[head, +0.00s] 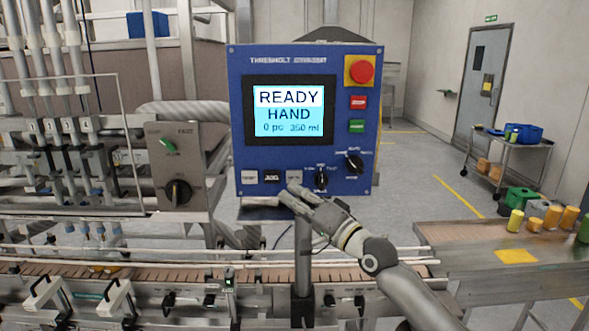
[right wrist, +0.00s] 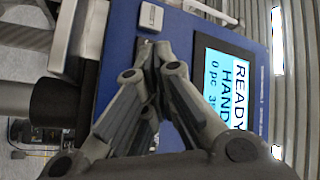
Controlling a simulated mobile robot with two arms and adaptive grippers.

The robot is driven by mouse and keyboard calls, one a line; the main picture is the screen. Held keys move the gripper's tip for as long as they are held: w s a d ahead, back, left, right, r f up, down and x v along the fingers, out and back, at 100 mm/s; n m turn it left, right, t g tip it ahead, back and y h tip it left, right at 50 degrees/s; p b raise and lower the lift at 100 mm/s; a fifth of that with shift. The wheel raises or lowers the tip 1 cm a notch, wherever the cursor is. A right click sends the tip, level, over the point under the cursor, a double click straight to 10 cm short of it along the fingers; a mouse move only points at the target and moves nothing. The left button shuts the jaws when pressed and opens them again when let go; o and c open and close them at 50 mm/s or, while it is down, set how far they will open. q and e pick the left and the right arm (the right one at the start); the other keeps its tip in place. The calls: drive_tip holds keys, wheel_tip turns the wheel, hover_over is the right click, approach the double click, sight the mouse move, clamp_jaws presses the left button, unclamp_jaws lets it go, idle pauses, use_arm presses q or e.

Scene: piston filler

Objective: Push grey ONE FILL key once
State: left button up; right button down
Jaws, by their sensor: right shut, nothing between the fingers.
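The blue control panel (head: 310,160) stands upright in the middle of the head view. Along its bottom edge sit a grey key (head: 249,176), a black JOG key (head: 271,176) and another grey key (head: 294,177); the grey keys' labels are too small to read. My right gripper (head: 287,192) is shut and empty, its tips just below and in front of the right-hand grey key. I cannot tell whether the tips touch the panel. My left gripper is not in view.
The screen (head: 289,110) reads READY, HAND, 0 pc, 350 ml. A red emergency button (head: 361,71), a red key (head: 358,102), a green key (head: 357,126) and two black knobs (head: 321,179) share the panel. A conveyor (head: 180,273) runs below.

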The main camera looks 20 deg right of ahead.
drive_tip(key=shift+s+a+p, duration=0.3)
drive_tip(key=shift+s+p, duration=0.3)
drive_tip(key=shift+s, duration=0.35)
